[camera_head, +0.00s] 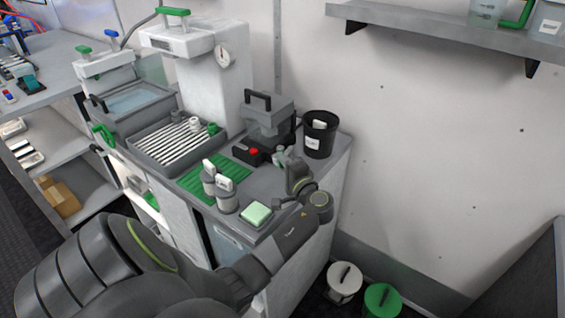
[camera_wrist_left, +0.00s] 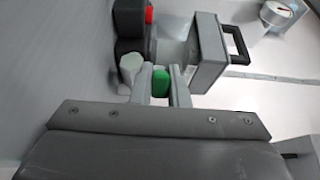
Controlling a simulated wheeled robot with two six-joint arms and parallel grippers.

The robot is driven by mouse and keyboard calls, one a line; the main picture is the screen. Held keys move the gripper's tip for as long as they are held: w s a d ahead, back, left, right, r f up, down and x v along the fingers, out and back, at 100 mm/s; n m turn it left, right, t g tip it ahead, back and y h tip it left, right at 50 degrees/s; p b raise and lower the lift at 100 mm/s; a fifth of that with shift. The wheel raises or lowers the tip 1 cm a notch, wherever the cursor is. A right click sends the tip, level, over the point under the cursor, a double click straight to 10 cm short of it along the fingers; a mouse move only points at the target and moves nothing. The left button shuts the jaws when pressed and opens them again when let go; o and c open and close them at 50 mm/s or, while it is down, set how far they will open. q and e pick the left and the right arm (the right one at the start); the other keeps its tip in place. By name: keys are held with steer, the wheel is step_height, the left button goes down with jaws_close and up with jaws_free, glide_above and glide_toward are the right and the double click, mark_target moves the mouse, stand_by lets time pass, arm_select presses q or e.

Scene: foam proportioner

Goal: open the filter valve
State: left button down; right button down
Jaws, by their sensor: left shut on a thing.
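A green knob (camera_wrist_left: 160,83), which looks like the filter valve's handle, sits between the two fingers of my left gripper (camera_wrist_left: 160,90) in the left wrist view. The fingers are shut on it, one on each side. In the head view, my left gripper (camera_head: 284,157) reaches in beside the grey machine with a black handle (camera_head: 266,117). There the gripper and wrist hide the green knob. A pale faceted knob (camera_wrist_left: 130,66) is just left of the fingers in the left wrist view. My right gripper is not seen.
A black box with a red button (camera_head: 253,152) is left of the gripper. A black bin (camera_head: 320,135) stands behind it at the counter's right. Two grey canisters (camera_head: 227,197) and a pale green sponge (camera_head: 256,213) are in front. Two lidded buckets (camera_head: 343,281) stand on the floor.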

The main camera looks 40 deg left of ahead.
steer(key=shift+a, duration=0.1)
arm_select(q)
steer(key=shift+s+a+r+m+t+h+p, duration=0.1)
steer(key=shift+s+a+m+t+h+p, duration=0.15)
steer(key=shift+t, duration=0.2)
steer(key=shift+s+a+r+m+t+h+p, duration=0.1)
steer(key=shift+m+t+p, duration=0.1)
steer(key=shift+m+t, duration=0.2)
steer(key=shift+s+a+m+t+h, duration=0.15)
steer(key=shift+a+m+t+h, duration=0.1)
steer(key=shift+m+t, duration=0.3)
steer(key=shift+s+a+f+m+t+h+p, duration=0.1)
steer(key=shift+s+a+m+t+h+p, duration=0.1)
steer(key=shift+m+t+h, duration=0.45)
steer(key=shift+s+a+m+t+h+p, duration=0.15)
steer(key=shift+m+t+h+p, duration=0.15)
steer(key=shift+t, duration=0.55)
steer(key=shift+w, duration=0.15)
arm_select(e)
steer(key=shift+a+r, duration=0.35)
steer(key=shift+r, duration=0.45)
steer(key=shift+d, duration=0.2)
arm_select(q)
steer(key=c, duration=1.4)
jaws_free()
steer(key=shift+a+f, duration=0.1)
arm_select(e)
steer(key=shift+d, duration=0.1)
